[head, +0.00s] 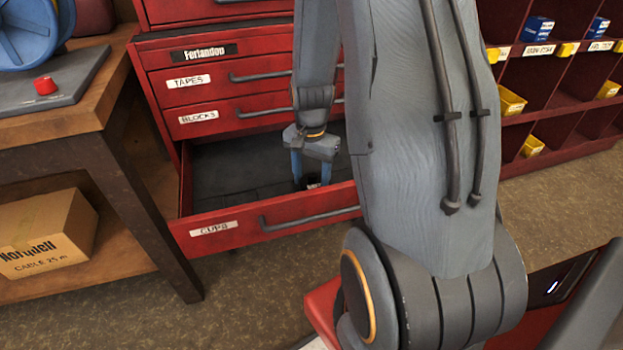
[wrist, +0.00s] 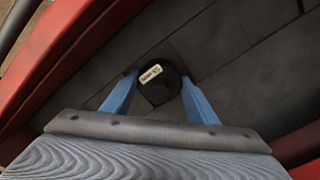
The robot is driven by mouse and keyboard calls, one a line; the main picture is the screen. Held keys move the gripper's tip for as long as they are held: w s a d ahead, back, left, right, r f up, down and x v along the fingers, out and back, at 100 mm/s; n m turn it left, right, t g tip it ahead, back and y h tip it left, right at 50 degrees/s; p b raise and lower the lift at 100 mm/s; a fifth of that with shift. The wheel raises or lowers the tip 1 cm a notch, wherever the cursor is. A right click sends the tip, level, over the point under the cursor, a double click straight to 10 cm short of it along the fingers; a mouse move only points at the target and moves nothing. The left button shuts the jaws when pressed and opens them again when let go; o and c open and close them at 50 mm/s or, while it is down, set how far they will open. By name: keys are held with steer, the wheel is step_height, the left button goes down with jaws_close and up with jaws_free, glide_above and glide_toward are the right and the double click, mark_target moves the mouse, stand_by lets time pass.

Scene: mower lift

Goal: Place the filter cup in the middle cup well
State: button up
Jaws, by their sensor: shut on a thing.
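The filter cup is a small black round piece with a pale label (wrist: 158,84), seen from above in the wrist view. It also shows as a dark shape (head: 313,184) in the head view. My gripper (head: 311,176) reaches down into the open CUPS drawer (head: 225,240). Its two blue fingers (wrist: 160,90) are shut on the cup, one on each side. The cup is low in the drawer, near its front wall. Whether it touches the drawer floor I cannot tell. I cannot make out a middle cup well in either view.
The drawer floor (wrist: 230,85) is dark grey with seam lines and looks otherwise clear. The red drawer front with its dark handle (head: 310,218) stands close by the gripper. Closed drawers (head: 215,80) rise behind. A wooden workbench (head: 70,125) stands at left, red pigeonholes (head: 555,90) at right.

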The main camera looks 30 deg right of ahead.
mark_target(311, 175)
steer(key=o, duration=1.3)
steer(key=shift+f, duration=0.15)
steer(key=shift+c, duration=0.2)
step_height(311, 175, up, 12)
steer(key=p, duration=0.2)
steer(key=s+a+r+n, duration=0.5)
steer(key=s+a+n, duration=0.2)
steer(key=a, duration=0.4)
steer(key=s+a+r+n, duration=0.5)
steer(key=s+a+n, duration=0.2)
steer(key=a, duration=0.5)
steer(key=shift+s+r+n+y, duration=0.3)
steer(key=shift+s+r, duration=0.1)
steer(key=shift+s, duration=0.2)
steer(key=shift+a, duration=0.1)
